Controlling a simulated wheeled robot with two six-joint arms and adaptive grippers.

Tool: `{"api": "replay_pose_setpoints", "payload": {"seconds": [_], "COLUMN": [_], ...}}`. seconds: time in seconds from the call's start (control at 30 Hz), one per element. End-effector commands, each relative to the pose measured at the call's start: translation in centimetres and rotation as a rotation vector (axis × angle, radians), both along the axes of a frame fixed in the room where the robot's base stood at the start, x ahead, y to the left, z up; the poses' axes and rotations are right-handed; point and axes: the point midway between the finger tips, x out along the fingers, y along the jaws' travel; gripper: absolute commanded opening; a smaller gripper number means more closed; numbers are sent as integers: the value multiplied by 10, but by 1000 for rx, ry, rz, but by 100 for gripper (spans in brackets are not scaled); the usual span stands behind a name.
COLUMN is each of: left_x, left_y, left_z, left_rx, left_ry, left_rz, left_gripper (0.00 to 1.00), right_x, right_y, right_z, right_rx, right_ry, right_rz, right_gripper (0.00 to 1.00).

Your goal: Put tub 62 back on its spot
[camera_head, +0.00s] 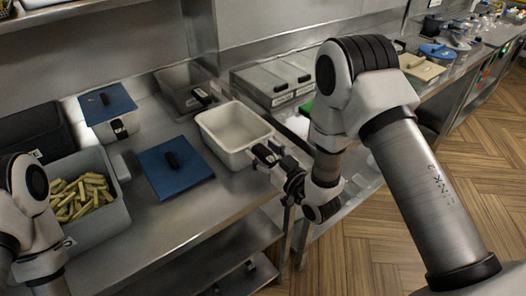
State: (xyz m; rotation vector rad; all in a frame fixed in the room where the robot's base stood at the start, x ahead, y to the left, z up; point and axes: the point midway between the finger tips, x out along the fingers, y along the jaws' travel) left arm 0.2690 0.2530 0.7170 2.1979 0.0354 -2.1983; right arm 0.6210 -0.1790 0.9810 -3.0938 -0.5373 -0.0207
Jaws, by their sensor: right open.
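An open, empty white tub (210,133) stands on the steel counter, left of my right gripper. No number on it can be read from here. My right gripper (266,155) is open at the tub's near right side, close to its rim; whether it touches the tub cannot be told. Only links of my left arm show at the left edge; its gripper is out of view.
A blue lid (175,168) with a dark handle lies flat left of the white tub. A grey bin (113,213) of fries stands at left. Behind are a blue-lidded container (107,103), a steel pan (182,76) and a lidded steel unit (270,84). Counter front is bare.

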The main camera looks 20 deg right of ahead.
Motion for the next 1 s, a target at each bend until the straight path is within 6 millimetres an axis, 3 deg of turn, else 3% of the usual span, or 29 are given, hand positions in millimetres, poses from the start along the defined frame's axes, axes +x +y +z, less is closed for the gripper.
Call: {"api": "replay_pose_setpoints", "payload": {"seconds": [0.17,0.6,0.83,0.93,1.0], "left_x": [0,0,0,0,0], "left_y": [0,0,0,0,0], "left_z": [0,0,0,0,0], "left_rx": [0,0,0,0,0], "left_ry": [0,0,0,0,0], "left_rz": [0,0,0,0,0], "left_gripper": [70,70,70,70,70], "right_x": [-11,-104,-114,-121,-132], "right_y": [-5,-38,-41,-34,-23], "right_z": [-1,-3,-3,-20,-49], "right_rx": [-1,3,-1,-8,-43], "right_ry": [2,4,2,40,114], "right_rz": [-2,-3,1,18,40], "right_gripper": [64,64,64,64,64]}}
